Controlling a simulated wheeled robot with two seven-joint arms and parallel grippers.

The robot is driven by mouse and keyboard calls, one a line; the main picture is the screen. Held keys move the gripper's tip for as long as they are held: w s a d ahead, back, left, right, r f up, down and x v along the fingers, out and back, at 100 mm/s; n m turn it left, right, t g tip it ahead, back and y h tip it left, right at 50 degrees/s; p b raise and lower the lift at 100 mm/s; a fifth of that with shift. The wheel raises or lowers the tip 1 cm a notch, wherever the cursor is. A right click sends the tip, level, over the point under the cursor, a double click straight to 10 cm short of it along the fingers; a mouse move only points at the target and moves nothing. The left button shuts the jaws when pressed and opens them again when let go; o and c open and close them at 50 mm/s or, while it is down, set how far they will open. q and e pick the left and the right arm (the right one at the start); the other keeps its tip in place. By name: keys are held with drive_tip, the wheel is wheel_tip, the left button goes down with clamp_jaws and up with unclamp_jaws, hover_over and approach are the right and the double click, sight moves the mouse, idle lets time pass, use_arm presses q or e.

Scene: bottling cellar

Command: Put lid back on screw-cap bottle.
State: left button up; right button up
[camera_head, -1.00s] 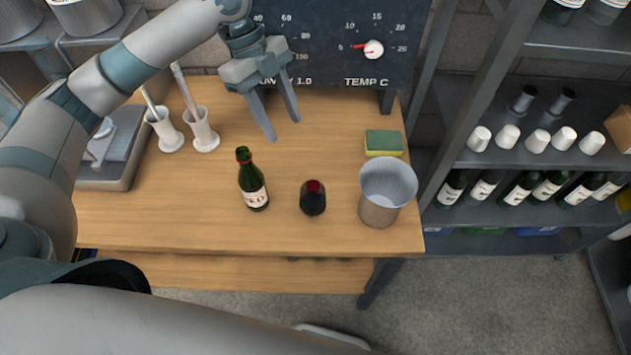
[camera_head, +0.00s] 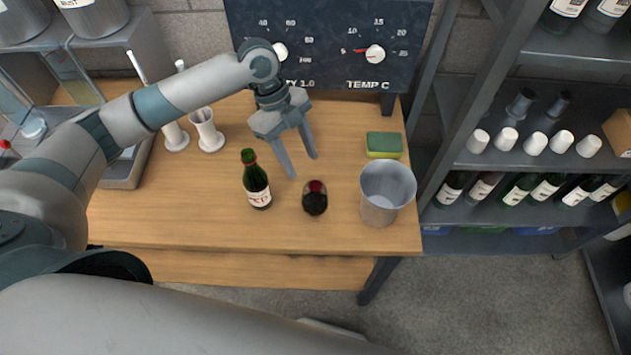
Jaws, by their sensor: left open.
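A green screw-cap bottle (camera_head: 257,185) with a white label stands upright on the wooden table (camera_head: 220,228). Its neck top looks green, and I cannot tell whether a cap sits on it. I cannot make out a separate lid on the table. My left gripper (camera_head: 303,168) is open and empty, pointing down. It hangs to the right of the bottle's neck and behind a dark glass (camera_head: 315,200) with red in it, apart from both in the picture. My right gripper is not in view.
A grey bucket (camera_head: 380,208) stands at the table's right front, with a green and yellow sponge (camera_head: 384,145) behind it. White holders (camera_head: 208,133) stand at the back left. A dial panel (camera_head: 340,30) rises behind. The table's front strip is clear.

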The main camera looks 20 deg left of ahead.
use_arm(q)
drive_tip(key=shift+x, duration=1.1)
drive_tip(key=shift+d+f+p, duration=0.3)
drive_tip(key=shift+f+p, duration=0.1)
drive_tip(key=shift+p, duration=0.15)
drive_tip(key=x, duration=0.1)
drive_tip(key=p+x, duration=0.1)
drive_tip(key=x, duration=0.1)
drive_tip(key=shift+w+d, duration=0.1)
drive_tip(key=shift+w, duration=0.1)
drive_tip(key=shift+d+f+p, duration=0.2)
drive_tip(key=shift+f+p, duration=0.15)
drive_tip(key=shift+f, duration=0.25)
drive_tip(key=c, duration=1.1)
